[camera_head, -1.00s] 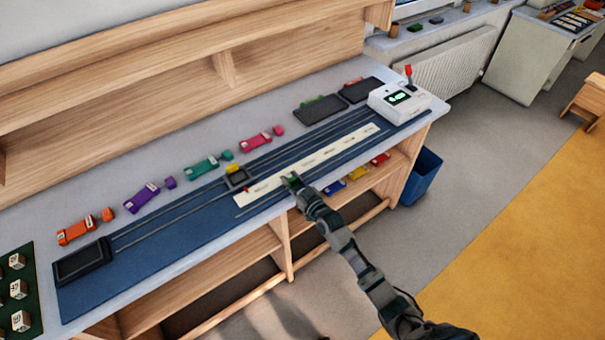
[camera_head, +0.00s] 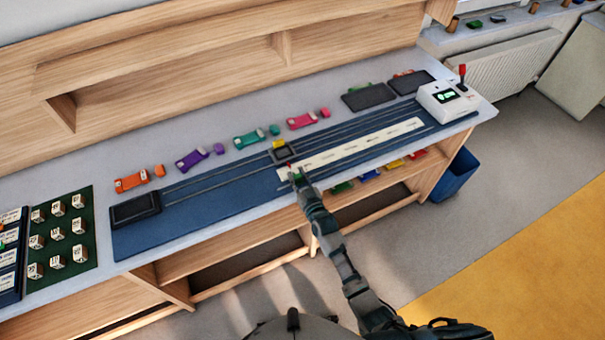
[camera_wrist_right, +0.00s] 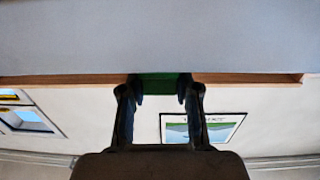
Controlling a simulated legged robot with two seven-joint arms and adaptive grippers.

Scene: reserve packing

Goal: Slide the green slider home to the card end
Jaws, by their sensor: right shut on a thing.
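My right gripper (camera_head: 297,178) is at the near edge of the long cream strip (camera_head: 350,147), close to the strip's left end. It is shut on the green slider (camera_wrist_right: 160,86), which shows as a green block between the fingertips in the right wrist view. In the head view the slider is mostly hidden by the fingers. A small red marker (camera_head: 289,167) sits just beyond the fingertips. The strip lies on a blue track board (camera_head: 205,215) with dark rails. My left gripper is not in view.
A dark tray (camera_head: 135,208) sits at the board's left end and a white device with a red lever (camera_head: 447,102) at its right end. A small dark frame with a yellow block (camera_head: 284,150) is on the rails. Several coloured cars line the back, including an orange one (camera_head: 131,181).

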